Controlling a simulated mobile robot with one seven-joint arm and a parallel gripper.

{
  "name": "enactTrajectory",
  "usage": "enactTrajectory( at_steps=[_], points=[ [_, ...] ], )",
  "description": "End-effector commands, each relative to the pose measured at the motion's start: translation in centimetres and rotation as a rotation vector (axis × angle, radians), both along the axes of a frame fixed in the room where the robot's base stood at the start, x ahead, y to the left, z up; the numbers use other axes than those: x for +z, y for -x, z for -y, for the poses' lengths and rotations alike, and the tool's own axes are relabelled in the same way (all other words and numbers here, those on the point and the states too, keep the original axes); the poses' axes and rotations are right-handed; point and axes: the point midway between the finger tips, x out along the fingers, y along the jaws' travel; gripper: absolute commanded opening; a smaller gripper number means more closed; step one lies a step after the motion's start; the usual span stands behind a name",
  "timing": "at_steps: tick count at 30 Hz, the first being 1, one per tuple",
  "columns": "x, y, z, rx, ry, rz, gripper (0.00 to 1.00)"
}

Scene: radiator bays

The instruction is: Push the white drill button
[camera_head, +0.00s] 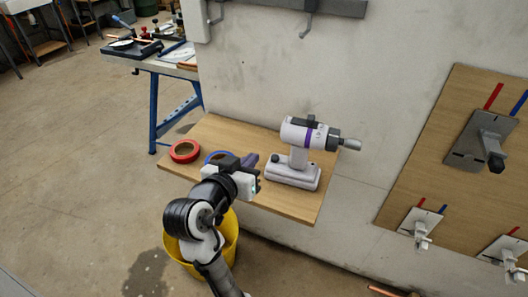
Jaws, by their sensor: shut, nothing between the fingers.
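A white drill (299,150) with a purple band and a grey chuck stands upright on a small wooden shelf (290,207). Its chuck points right. A small dark button-like part shows at the left end of its base, but I cannot make out a white button. My gripper (253,160) is shut and empty, just left of the drill's handle and base. A gap seems to lie between the fingertips and the drill. My arm comes up from the bottom of the view.
A red tape roll (185,151) and a partly hidden blue roll (216,157) lie on the shelf's left side. A yellow bucket (231,252) stands below, behind my arm. A wall backs the shelf; a wooden panel (429,150) with valve fittings is at right.

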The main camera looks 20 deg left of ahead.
Motion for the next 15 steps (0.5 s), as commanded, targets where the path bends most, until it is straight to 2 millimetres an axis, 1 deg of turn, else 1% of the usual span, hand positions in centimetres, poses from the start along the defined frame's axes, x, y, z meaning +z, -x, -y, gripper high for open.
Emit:
enactTrajectory(
  at_steps=[10,13,15],
  points=[
    [0.0,0.0,0.0,-0.001,0.0,-0.002,0.0],
    [-0.1,-0.5,0.1,-0.002,0.001,-0.002,0.0],
    [-0.3,-1.2,0.1,-0.003,0.003,-0.003,0.0]
  ],
)
